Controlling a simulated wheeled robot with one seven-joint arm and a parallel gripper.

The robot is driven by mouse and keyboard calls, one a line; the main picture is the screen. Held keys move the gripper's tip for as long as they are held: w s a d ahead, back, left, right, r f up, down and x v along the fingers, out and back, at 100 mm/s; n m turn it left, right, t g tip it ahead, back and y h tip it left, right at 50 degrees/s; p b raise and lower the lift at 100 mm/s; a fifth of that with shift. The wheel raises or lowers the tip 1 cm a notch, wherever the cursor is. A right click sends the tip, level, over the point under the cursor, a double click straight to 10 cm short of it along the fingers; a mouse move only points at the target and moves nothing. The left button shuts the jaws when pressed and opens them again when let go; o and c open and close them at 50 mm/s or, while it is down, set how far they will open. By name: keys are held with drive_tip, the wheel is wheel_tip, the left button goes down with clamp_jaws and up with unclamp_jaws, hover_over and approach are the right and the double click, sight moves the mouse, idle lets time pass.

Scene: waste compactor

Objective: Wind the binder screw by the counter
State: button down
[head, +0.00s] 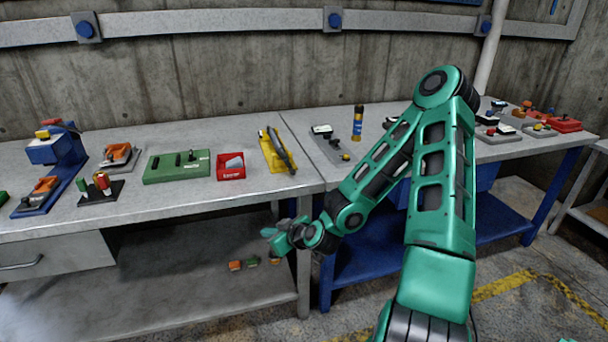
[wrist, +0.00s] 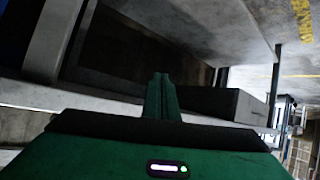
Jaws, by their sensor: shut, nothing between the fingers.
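My gripper (head: 272,234) is in front of the near bench, below its top edge. Its fingers are together and empty; the wrist view shows them side by side (wrist: 160,92). I cannot tell for sure which fixture carries the binder screw. A grey plate (head: 332,150) on the right bench bears a small black-and-white box (head: 322,130) at its back that may be a counter, and a small knob at its front. A similar plate with black-and-white parts (head: 492,124) stands farther right. My gripper touches none of them.
The left bench (head: 245,197) holds a blue press (head: 58,150), a green block (head: 178,166), a red bin (head: 231,166) and a yellow tray (head: 275,152). Small coloured blocks (head: 243,264) lie on the lower shelf.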

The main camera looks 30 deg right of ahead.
drive_tip(key=s+d+g+h, duration=0.3)
drive_tip(key=s+d+g, duration=0.5)
drive_tip(key=s, duration=0.4)
drive_tip(key=s+d+r+m+g, duration=0.35)
drive_tip(key=s+r+m, duration=0.45)
drive_tip(key=s+r, duration=0.65)
drive_tip(key=m+t+y, duration=0.4)
drive_tip(key=t+y, duration=0.3)
drive_tip(key=t, duration=0.4)
approach(306, 180)
drive_tip(key=s+a, duration=0.3)
drive_tip(key=s, duration=0.1)
drive_tip(key=w+d+r+m+t, duration=0.2)
drive_tip(key=d+t, duration=0.1)
drive_tip(key=d, duration=0.3)
drive_tip(key=x, duration=0.9)
drive_tip(key=shift+w+a+r, duration=0.1)
drive_tip(key=shift+w+a+f, duration=0.15)
drive_tip(key=shift+w+a, duration=0.1)
drive_tip(key=shift+a, duration=0.25)
drive_tip(key=shift+w+a+f, duration=0.15)
drive_tip(key=shift+w+a, duration=0.15)
drive_tip(key=shift+a, duration=0.2)
drive_tip(key=shift+w+a+f, duration=0.15)
drive_tip(key=shift+a, duration=0.3)
drive_tip(key=shift+w+a+f, duration=0.15)
drive_tip(key=shift+a, duration=0.25)
